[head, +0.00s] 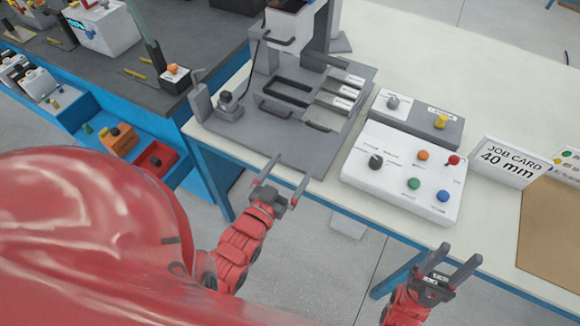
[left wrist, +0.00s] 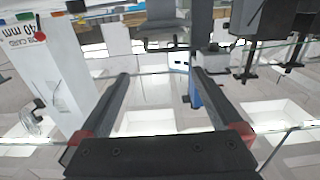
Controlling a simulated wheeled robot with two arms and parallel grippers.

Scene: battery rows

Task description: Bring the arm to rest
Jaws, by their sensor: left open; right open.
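My left gripper (head: 284,180) is open and empty in the head view, just off the near edge of the pale table (head: 420,50), below the grey fixture. Its two fingers also show in the left wrist view (left wrist: 160,82), spread apart with nothing between them. My right gripper (head: 452,262) is open and empty, in front of the table's near edge below the white control box. Both red arms reach in from the bottom of the head view.
A grey fixture with handles (head: 290,105) stands on the table. Right of it are a white control box (head: 400,180) with coloured knobs, a grey switch box (head: 415,118) and a job card reading 40 mm (head: 510,162). A brown board (head: 550,235) lies far right. A blue-framed bench (head: 100,100) stands left.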

